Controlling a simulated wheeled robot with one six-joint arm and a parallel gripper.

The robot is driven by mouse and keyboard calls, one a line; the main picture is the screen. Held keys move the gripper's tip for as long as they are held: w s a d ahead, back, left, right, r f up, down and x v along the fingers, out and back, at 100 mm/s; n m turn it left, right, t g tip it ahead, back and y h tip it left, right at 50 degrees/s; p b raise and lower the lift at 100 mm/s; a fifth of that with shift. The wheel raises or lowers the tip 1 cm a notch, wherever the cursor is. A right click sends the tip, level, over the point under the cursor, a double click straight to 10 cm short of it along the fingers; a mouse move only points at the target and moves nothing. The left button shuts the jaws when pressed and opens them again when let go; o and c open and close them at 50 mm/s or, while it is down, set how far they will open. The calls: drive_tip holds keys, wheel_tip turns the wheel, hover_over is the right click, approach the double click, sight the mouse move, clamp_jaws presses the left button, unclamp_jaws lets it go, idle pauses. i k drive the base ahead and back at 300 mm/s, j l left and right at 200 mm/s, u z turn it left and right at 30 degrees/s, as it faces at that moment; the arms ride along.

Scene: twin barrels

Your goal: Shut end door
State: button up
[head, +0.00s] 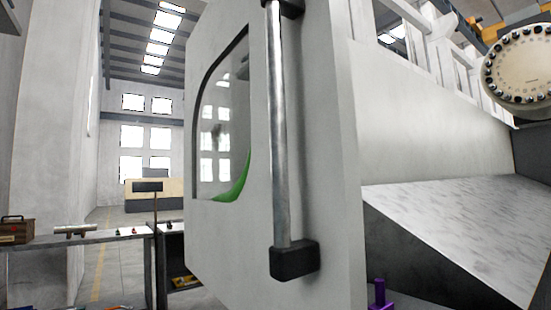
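The end door (225,225) is a thick pale grey panel in the middle of the head view. It stands open, swung out from the machine, with its edge toward the machine's interior on the right. It has a rounded window (222,125) with a green patch at the lower corner. A vertical metal bar handle (278,130) with black end mounts runs down its face. My gripper does not show in the head view, so its place relative to the handle cannot be seen.
The machine's interior lies right, with a sloped metal surface (470,215) and a round tool disc (518,68) above it. A purple part (378,295) stands low beside the door. A bench (90,238) with a brown toolbox (17,230) is at left; open floor (105,265) shows between.

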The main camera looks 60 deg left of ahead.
sight(288, 233)
drive_tip(key=u, duration=1.7)
